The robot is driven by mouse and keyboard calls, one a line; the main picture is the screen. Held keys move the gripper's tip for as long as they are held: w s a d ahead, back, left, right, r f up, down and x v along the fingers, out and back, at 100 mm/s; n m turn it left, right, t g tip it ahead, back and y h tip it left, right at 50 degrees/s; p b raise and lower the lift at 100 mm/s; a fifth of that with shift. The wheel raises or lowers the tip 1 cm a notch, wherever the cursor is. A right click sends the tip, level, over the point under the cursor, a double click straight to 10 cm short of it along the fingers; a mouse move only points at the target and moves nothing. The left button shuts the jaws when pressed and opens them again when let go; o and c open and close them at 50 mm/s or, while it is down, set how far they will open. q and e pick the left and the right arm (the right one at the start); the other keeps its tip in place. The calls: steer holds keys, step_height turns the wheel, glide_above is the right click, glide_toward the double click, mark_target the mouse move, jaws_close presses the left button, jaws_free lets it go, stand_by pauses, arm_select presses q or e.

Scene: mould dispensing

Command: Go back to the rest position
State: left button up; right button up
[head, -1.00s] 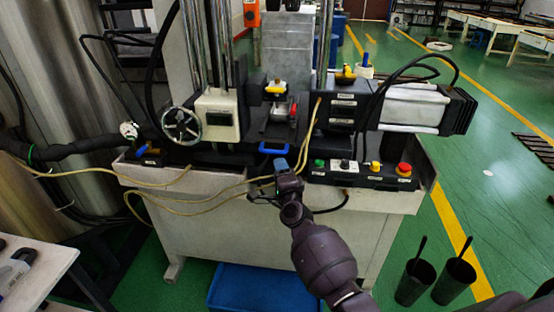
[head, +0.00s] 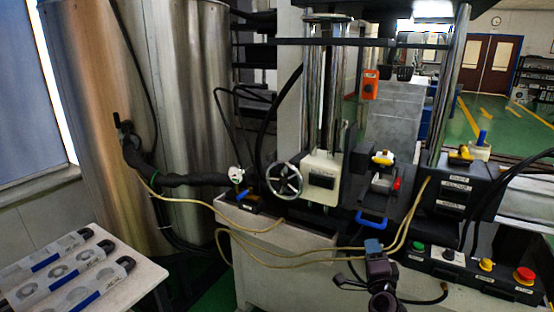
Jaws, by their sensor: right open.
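My right gripper (head: 343,281) is at the lower middle of the head view, in front of the machine's (head: 262,272) pale base. It is small and dark, it points left, and it is open with nothing seen between its fingers. The wrist of my right arm rises from the bottom edge, with a blue-grey part at its top. The blue handle (head: 371,221) of the mould tray is just above the wrist in the picture, apart from the gripper. My left gripper is not in view.
Yellow hoses (head: 285,246) hang across the machine front near my right wrist. A control panel (head: 470,270) with a red button (head: 524,275) is at right. A white table (head: 150,276) with several labelled parts is at lower left. A steel tank (head: 195,60) stands behind.

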steer(key=s+a+n+g+y, duration=0.1)
steer(key=s+a+n+y, duration=0.4)
steer(key=n, duration=0.7)
steer(key=s+f+n+g, duration=0.2)
steer(key=s+f, duration=0.3)
steer(key=s, duration=0.5)
steer(key=s+d+f+n+g+h, duration=0.1)
steer(key=s+f+n+g, duration=0.1)
steer(key=s+f, duration=0.4)
steer(key=s+d+f+n+g+h, duration=0.1)
steer(key=s+f, duration=0.5)
steer(key=s, duration=0.9)
steer(key=shift+s+d+n+g, duration=0.3)
steer(key=shift+n+g, duration=0.2)
steer(key=shift+g, duration=0.6)
steer(key=shift+a, duration=0.1)
